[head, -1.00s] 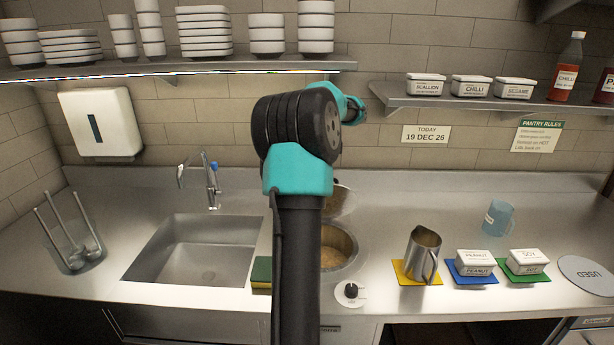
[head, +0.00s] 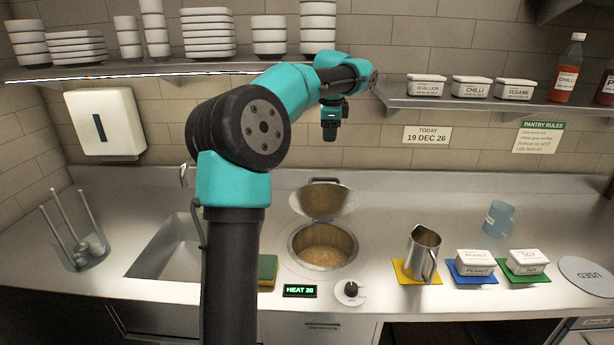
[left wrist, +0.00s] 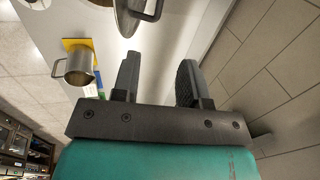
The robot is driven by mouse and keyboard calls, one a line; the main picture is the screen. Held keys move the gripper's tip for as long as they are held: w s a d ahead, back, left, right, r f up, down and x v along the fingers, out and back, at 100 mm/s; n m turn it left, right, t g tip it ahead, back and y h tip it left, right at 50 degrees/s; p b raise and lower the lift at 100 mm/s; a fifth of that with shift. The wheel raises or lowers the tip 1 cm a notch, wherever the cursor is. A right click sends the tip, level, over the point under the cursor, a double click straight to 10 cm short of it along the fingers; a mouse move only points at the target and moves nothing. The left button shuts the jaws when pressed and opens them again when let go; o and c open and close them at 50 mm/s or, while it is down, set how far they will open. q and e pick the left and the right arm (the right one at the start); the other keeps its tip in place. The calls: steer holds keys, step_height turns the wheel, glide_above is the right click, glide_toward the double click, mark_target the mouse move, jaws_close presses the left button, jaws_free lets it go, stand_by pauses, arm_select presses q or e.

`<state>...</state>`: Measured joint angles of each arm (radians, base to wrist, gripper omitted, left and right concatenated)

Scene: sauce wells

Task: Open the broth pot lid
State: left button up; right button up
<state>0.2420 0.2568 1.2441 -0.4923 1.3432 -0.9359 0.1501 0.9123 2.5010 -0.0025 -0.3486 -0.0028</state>
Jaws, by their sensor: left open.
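The broth pot (head: 296,241) is set into the counter, with pale yellowish broth visible inside. Its round metal lid (head: 323,198) is raised and tilted back behind the pot opening. My left gripper (head: 330,134) is above and behind the lid, apart from it, pointing down in front of the wall. In the left wrist view my left gripper (left wrist: 157,78) has its two fingers spread with nothing between them. The metal lid with its handle (left wrist: 133,14) shows at the top edge there. My right gripper is not in view.
A metal pitcher (head: 422,250) stands on a yellow mat right of the pot, beside peanut and soy containers. A knob (head: 350,291) and a heat display (head: 299,291) are in front. The sink (head: 165,248) is left. Shelves (head: 440,102) hang above.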

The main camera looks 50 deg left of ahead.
mark_target(327, 179)
arm_select(q)
steer(key=shift+w+f, duration=0.1)
steer(key=x, duration=1.7)
steer(key=shift+f, duration=0.15)
jaws_close()
stand_by(0.3)
